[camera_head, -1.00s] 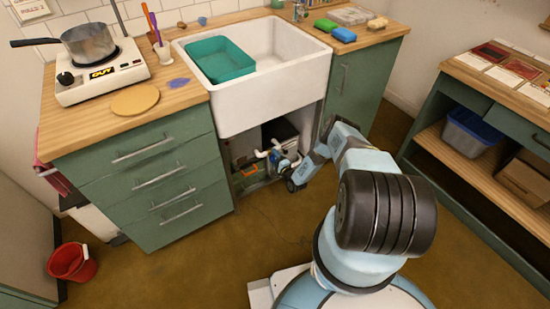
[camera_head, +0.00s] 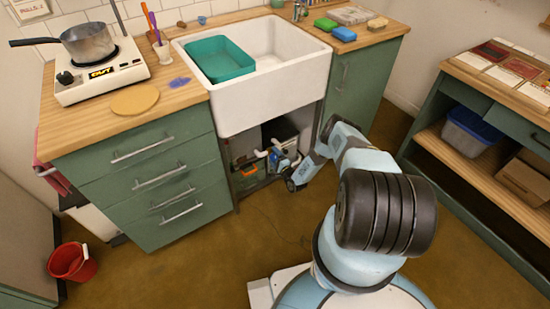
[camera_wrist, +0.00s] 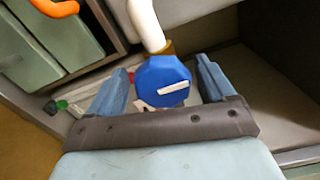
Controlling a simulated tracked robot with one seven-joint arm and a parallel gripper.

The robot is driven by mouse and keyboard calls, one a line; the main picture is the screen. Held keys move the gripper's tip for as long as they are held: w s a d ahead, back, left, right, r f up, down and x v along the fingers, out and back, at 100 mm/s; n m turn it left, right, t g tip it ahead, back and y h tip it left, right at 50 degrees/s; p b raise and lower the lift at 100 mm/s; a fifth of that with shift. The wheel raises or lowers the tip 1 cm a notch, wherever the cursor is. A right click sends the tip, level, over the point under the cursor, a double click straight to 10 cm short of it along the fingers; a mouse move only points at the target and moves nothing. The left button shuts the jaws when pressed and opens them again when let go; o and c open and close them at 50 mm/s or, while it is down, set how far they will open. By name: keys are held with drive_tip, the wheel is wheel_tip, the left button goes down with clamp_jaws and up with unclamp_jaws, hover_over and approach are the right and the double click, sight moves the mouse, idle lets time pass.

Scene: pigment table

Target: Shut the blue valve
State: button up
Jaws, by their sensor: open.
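The blue valve (camera_wrist: 162,82) is a blue faceted knob with a white bar across its face. It sits on a brass fitting below a white pipe (camera_wrist: 146,24) in the wrist view. My gripper (camera_wrist: 163,85) is open, with one blue finger on each side of the valve. Gaps show between the fingers and the knob, wider on the right. In the head view, my gripper (camera_head: 285,163) reaches into the open space under the sink, where the valve is small and partly hard to make out.
The white sink (camera_head: 262,103) hangs above the opening, with drawers (camera_head: 160,190) to its left and a cabinet door (camera_head: 350,85) to its right. An orange handle (camera_wrist: 54,8) shows at the wrist view's upper left. A red bucket (camera_head: 72,263) stands on open floor at left.

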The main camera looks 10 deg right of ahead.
drive_tip(key=v, duration=1.4)
drive_tip(key=shift+w, duration=0.1)
